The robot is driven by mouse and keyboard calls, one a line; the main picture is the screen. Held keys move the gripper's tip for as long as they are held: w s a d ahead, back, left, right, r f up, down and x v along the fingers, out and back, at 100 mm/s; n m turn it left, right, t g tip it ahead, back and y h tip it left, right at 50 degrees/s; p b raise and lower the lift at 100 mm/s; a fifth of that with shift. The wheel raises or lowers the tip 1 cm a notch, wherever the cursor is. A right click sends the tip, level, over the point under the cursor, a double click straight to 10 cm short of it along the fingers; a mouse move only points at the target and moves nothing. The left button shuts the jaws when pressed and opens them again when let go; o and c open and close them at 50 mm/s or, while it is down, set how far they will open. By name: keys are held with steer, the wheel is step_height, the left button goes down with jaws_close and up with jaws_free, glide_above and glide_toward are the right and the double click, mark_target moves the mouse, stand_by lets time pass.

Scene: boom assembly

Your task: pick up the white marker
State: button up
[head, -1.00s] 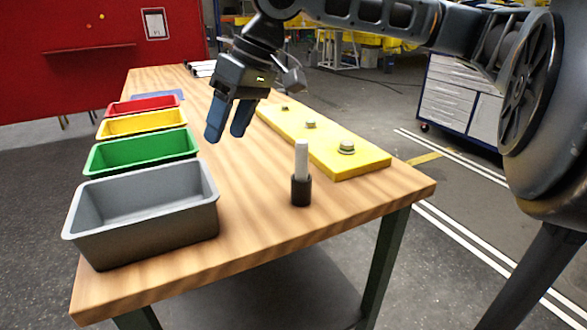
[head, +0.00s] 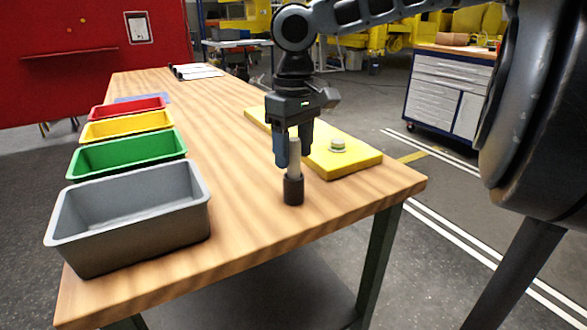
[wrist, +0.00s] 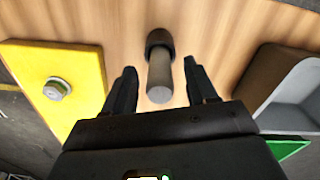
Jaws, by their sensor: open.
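The white marker (head: 294,160) stands upright in a dark round holder (head: 293,190) near the front of the wooden table. In the wrist view the marker (wrist: 159,82) points toward the camera, with its holder (wrist: 159,40) beyond it. My gripper (head: 293,160) points down just above and behind the marker, its fingers reaching down near the marker's upper part. In the wrist view the open fingers (wrist: 158,85) lie to the left and right of the marker, with gaps on both sides. No contact shows.
Grey (head: 130,225), green (head: 128,152), yellow (head: 127,124) and red (head: 128,106) bins line the table's left side. Bare wood (head: 235,160) lies between the bins and the marker.

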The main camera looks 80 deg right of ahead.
steer(key=shift+f, duration=0.8)
steer(key=shift+c, duration=0.2)
jaws_close()
